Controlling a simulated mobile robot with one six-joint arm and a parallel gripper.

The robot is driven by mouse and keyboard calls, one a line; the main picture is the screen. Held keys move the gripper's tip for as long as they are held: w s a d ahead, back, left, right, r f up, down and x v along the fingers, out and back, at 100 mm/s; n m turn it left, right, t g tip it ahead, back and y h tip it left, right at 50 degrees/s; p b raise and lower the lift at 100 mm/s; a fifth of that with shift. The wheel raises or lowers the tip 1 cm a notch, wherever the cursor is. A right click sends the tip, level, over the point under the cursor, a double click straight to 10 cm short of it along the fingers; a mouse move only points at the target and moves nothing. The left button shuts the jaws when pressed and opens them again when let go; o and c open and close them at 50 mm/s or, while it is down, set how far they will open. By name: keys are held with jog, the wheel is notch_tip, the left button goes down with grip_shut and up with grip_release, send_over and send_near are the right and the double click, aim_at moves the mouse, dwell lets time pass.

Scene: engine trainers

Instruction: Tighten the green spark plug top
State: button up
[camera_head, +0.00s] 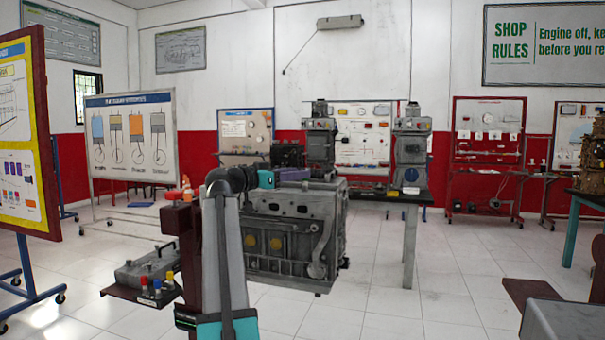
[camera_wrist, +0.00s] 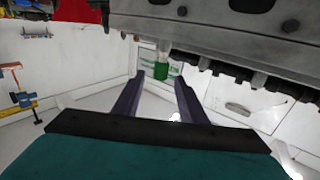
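The green spark plug top (camera_wrist: 161,72) shows in the wrist view at the edge of a grey engine part (camera_wrist: 225,30). My gripper (camera_wrist: 161,84) is open, with one dark finger on each side of the picture's middle. The green top appears in line with the gap, around the fingertips. I cannot tell whether it is between them or just beyond. No contact shows. In the head view my gripper (camera_head: 300,174) is a small purple shape above the grey engine block (camera_head: 295,230). The green top cannot be made out there.
Two upright grey engine units (camera_head: 320,140) (camera_head: 411,150) stand behind the block, one on a dark table (camera_head: 409,230). A battery-like box (camera_head: 147,268) with coloured terminals is at the lower left. A display board (camera_head: 130,140) stands at left. Tiled floor at right is mostly clear.

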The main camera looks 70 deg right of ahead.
jog(key=v, duration=0.9)
jog(key=shift+w+a+p, duration=0.2)
jog(key=shift+a+p, duration=0.1)
jog(key=shift+p, duration=0.15)
jog(key=shift+w, duration=0.1)
